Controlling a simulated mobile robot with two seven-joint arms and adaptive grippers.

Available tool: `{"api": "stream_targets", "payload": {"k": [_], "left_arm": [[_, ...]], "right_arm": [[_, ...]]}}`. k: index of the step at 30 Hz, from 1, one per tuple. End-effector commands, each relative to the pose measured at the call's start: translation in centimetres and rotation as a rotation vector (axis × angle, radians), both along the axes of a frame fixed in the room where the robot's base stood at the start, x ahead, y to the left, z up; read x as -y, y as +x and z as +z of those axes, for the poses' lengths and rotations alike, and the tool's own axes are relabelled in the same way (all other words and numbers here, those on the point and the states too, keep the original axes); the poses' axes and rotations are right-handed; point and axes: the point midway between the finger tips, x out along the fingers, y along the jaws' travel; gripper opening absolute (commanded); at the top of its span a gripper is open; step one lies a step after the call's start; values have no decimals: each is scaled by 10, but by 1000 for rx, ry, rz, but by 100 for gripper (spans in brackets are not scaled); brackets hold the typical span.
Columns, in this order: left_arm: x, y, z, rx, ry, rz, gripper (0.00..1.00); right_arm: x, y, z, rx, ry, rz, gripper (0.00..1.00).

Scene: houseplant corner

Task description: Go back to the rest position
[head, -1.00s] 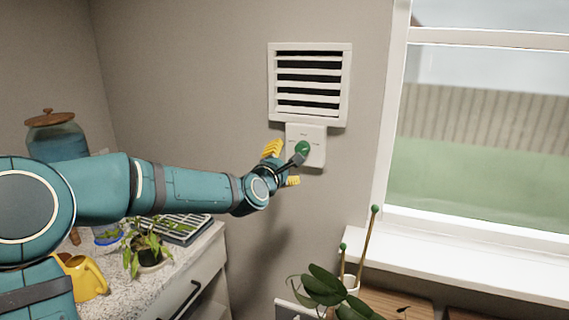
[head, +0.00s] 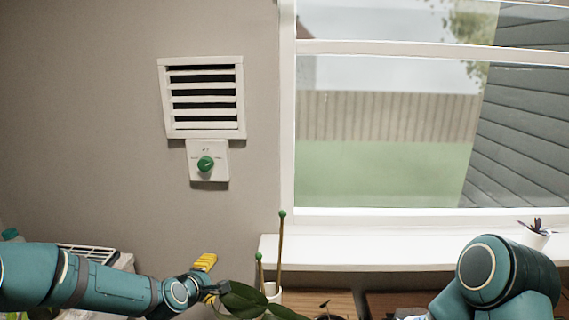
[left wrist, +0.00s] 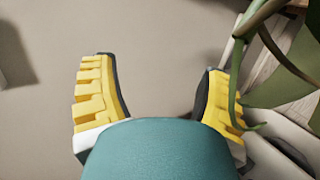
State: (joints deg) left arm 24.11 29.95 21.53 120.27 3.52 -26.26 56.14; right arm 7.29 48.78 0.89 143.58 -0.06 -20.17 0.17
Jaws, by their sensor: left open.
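My left gripper (head: 208,277) is low in the head view, below the wall vent and beside the green leaves of a plant. In the left wrist view its two yellow fingers (left wrist: 155,95) stand wide apart with nothing between them. The green knob (head: 206,164) on the white wall plate (head: 222,176) is above the gripper and clear of it. My right arm shows at the lower right of the head view, but its gripper is out of view.
A leafy plant (head: 245,302) with two green-tipped stakes (head: 281,240) is right beside my left gripper; its stems also show in the left wrist view (left wrist: 262,45). The vent (head: 204,98) is above the knob. A white windowsill (head: 400,251) runs along the right.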

Motion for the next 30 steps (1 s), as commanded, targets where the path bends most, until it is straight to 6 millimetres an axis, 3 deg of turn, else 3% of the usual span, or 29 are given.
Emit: {"api": "stream_targets", "payload": {"k": [1,6,12,15,22,29,30], "left_arm": [[9,-17,-35,-64,47,-58,74],[32,-82,-131,-240,212,-284,74],[56,-180,-216,-414,359,-602,74],[63,-222,-240,-471,402,-738,74],[71,-294,-269,-547,451,-970,74],[75,-345,-281,-592,468,-1140,74],[77,-334,-274,-563,493,-1143,74]], "right_arm": [[0,0,0,0,0,0,47],[0,0,0,0,0,0,47],[0,0,0,0,0,0,47],[0,0,0,0,0,0,47],[0,0,0,0,0,0,47],[0,0,0,0,0,0,47],[0,0,0,0,0,0,47]]}}
